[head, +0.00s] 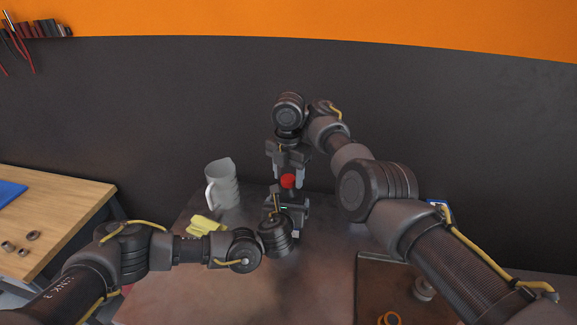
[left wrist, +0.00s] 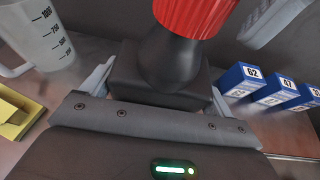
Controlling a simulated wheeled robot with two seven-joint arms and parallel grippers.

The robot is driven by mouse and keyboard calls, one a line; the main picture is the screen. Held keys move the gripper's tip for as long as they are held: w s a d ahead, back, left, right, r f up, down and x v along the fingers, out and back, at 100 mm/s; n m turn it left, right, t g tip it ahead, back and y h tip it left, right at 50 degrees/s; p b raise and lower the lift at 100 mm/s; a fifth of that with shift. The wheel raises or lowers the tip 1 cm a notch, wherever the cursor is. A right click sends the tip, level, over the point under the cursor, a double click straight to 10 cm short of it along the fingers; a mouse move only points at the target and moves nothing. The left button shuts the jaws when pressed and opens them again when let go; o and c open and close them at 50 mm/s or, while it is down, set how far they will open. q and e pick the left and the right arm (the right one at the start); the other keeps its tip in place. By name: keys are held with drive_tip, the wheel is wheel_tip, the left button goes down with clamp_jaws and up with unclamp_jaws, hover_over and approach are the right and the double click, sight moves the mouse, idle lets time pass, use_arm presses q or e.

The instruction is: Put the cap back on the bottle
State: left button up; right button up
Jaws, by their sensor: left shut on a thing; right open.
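The dark bottle (left wrist: 172,65) stands upright in the left wrist view; only a little of it shows in the head view, below the red cap (head: 288,181). The ribbed red cap (left wrist: 193,14) sits at the top of the bottle's neck, its upper part cut off by the frame. Whether it is fully seated I cannot tell. My left gripper (head: 289,208) is shut on the bottle's body, one finger on each side. My right gripper (head: 287,172) is open, pointing down from above, its fingers on either side of the cap and apart from it.
A translucent measuring jug (head: 222,187) and a yellow block-like thing (head: 206,225) stand left of the bottle. Blue-and-white numbered boxes (left wrist: 243,78) stand to its right in the wrist view. A tray (head: 370,265) with orange rings lies front right. A dark wall is behind.

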drive_tip(key=shift+f, duration=0.2)
drive_tip(key=c, duration=1)
drive_tip(key=m, duration=0.6)
drive_tip(key=o, duration=1.1)
drive_tip(key=shift+r, duration=0.1)
drive_tip(key=shift+r, duration=2.2)
